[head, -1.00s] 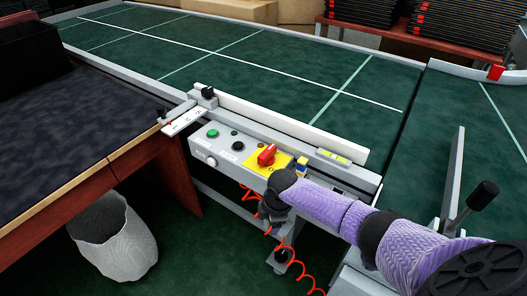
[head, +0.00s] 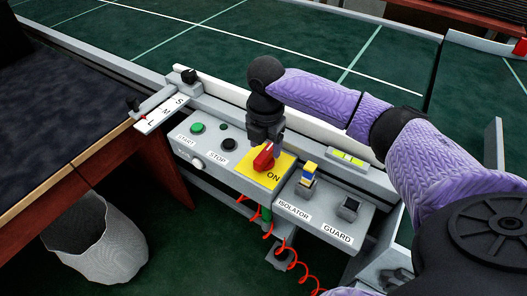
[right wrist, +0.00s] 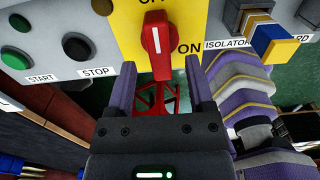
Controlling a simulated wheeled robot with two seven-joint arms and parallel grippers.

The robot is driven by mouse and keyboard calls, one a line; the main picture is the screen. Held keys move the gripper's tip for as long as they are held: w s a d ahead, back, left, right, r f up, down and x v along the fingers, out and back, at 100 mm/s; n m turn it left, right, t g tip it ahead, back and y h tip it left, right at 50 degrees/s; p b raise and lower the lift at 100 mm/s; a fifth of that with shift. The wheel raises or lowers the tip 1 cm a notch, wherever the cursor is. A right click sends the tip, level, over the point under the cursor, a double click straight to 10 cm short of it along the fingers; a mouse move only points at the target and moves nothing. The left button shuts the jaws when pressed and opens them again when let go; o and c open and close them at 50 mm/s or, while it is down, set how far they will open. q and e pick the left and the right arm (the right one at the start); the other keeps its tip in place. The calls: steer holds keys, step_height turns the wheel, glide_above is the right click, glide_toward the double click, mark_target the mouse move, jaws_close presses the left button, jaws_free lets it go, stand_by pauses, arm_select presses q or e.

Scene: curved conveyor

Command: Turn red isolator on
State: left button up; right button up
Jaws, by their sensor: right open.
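The red isolator (head: 263,157) is a rotary handle on a yellow plate (head: 283,172) marked ON, on the grey control box. In the right wrist view the red handle (right wrist: 157,38) stands upright, its white line pointing to the partly cut-off lettering at the top, with ON to its right. My right gripper (head: 268,148) is over the handle in the head view. In the wrist view its two purple fingers are apart and empty, with the handle just ahead of the gap between them. I cannot tell whether they touch it. My left gripper is not in view.
The box also carries a green START button (head: 197,127), a black STOP button (head: 229,144), a blue-and-yellow block (head: 310,170) above the ISOLATOR label, and a black switch (head: 350,205) by GUARD. The green conveyor (head: 200,45) lies behind. A wooden-edged table (head: 80,165) stands left.

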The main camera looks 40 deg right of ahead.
mark_target(265, 153)
step_height(265, 153, down, 4)
steer(key=shift+r+b, duration=0.25)
steer(key=shift+b, duration=0.3)
steer(key=shift+r, duration=0.1)
jaws_close()
